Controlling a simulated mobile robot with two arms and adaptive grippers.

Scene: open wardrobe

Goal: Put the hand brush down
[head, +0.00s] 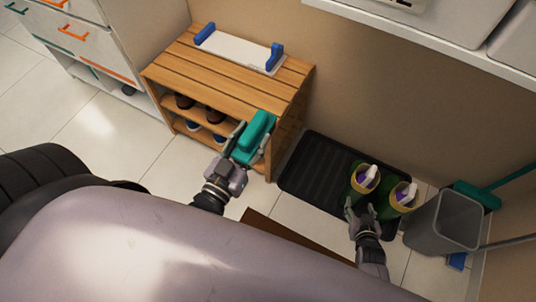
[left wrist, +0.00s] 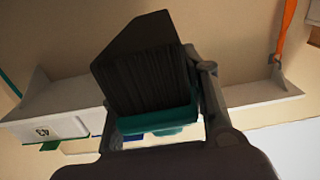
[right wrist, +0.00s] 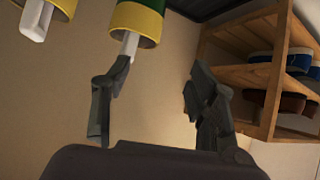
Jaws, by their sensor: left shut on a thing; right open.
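The hand brush (head: 257,130) is teal, with dark bristles that show in the left wrist view (left wrist: 148,80). My left gripper (head: 248,143) is shut on it. In the head view it appears over the front right corner of the slatted wooden shoe rack (head: 225,78); I cannot tell how high above the top it is. In the left wrist view the gripper's links stand around the teal part. My right gripper (head: 361,211) is open and empty, in front of two green containers with yellow rims (head: 365,178). Its parted fingers also show in the right wrist view (right wrist: 160,78).
A white tray with blue ends (head: 240,52) lies on the back of the rack top; the slats before it are bare. Shoes (head: 200,110) fill the shelf below. A black mat (head: 322,170) lies right of the rack, then a grey bin (head: 443,222). White drawers (head: 78,38) stand left.

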